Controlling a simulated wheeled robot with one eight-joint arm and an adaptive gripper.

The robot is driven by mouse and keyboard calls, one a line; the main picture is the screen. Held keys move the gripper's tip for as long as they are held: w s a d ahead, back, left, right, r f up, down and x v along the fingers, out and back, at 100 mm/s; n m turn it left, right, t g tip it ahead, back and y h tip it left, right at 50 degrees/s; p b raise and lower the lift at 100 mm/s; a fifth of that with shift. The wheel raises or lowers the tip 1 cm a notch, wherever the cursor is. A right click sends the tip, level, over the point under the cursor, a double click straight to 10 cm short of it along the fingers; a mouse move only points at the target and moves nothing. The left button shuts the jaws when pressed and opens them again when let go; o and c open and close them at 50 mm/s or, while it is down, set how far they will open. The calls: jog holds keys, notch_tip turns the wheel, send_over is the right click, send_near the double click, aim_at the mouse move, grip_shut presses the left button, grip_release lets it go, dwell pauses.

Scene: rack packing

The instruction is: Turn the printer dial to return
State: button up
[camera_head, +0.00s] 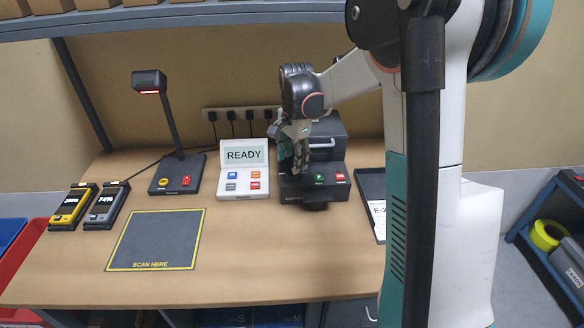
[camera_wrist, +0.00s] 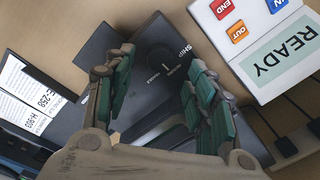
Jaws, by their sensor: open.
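The dark printer (camera_head: 330,150) stands at the back of the table, with a green and a red button on its front. In the wrist view its dark top panel (camera_wrist: 140,38) carries a round black dial (camera_wrist: 160,58) with the word SHIP beside it; other lettering near it is too small to read surely. My gripper (camera_head: 294,158) is over the printer's left part and hides the dial in the head view. In the wrist view my gripper (camera_wrist: 162,62) is open, its two green-padded fingers apart on either side of the dial. I cannot tell whether they touch it.
A white panel reading READY (camera_head: 243,172) stands close on the printer's left. A scanner stand (camera_head: 176,170) and two handhelds (camera_head: 98,205) are farther left. A dark tray with labels (camera_head: 371,190) is on the right. The scan mat (camera_head: 155,240) and front table are clear.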

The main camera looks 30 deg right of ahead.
aim_at(293, 175)
notch_tip(293, 175, up, 7)
jog(key=shift+s, duration=0.2)
jog(key=shift+f, duration=0.1)
dwell(0.4)
jog(key=s+a+r+n+t, duration=0.25)
jog(key=s+a+n, duration=0.2)
jog(key=s, duration=0.25)
jog(key=s+a+r+n+t, duration=0.1)
jog(key=s+a+r+n, duration=0.2)
jog(key=s+a, duration=0.25)
jog(key=s+a+f+n+t, duration=0.1)
jog(key=s+n, duration=0.3)
jog(key=s, duration=0.2)
jog(key=s+a+f+n+t, duration=0.1)
jog(key=s+f+n+t, duration=0.1)
jog(key=s+n, duration=0.2)
jog(key=shift+s+a+f, duration=0.15)
jog(key=shift+s+a, duration=0.15)
jog(key=shift+s, duration=1.1)
